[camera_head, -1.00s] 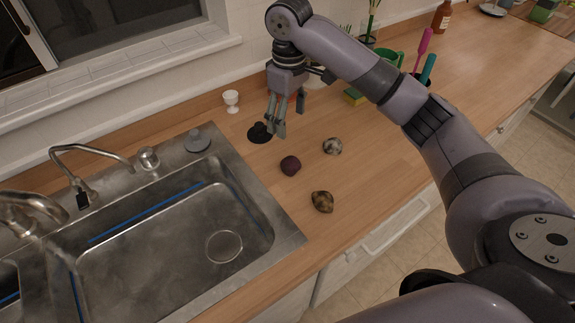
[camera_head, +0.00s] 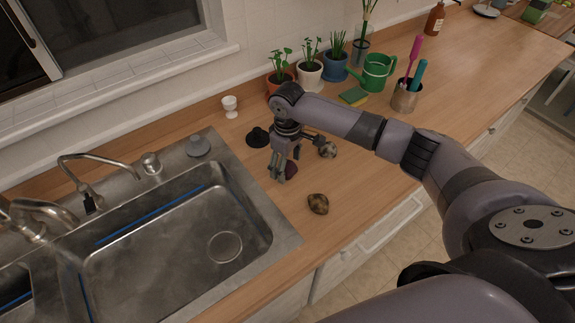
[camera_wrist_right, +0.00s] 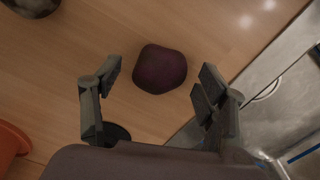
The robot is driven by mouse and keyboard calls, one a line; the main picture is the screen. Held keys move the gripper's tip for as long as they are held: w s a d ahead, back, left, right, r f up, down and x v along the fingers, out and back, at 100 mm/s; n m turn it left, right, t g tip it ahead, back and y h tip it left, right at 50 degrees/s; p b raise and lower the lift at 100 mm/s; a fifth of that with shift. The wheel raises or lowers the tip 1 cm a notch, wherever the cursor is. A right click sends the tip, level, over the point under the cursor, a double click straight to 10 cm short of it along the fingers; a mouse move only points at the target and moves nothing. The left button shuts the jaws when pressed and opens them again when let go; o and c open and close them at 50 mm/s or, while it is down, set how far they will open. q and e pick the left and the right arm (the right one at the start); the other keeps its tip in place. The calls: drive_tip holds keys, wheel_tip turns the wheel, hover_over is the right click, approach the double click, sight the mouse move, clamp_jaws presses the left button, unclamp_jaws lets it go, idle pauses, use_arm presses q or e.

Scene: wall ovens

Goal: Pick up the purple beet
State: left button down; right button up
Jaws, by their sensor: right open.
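The purple beet (camera_head: 291,168) lies on the wooden counter to the right of the sink. In the right wrist view the dark purple beet (camera_wrist_right: 160,69) is in full view, just beyond and between the two spread fingers of my right gripper (camera_wrist_right: 155,85). The right gripper is open and empty, low over the counter. My left gripper does not show.
A black hat-shaped item (camera_head: 258,137), a white egg cup (camera_head: 230,106) and potted plants (camera_head: 310,74) stand behind. The metal sink (camera_head: 165,240) is at left. A cup with brushes (camera_head: 405,97) stands right.

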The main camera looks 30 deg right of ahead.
drive_tip(key=shift+f, duration=0.55)
drive_tip(key=c, duration=1.3)
drive_tip(key=shift+o, duration=0.2)
drive_tip(key=shift+r, duration=0.15)
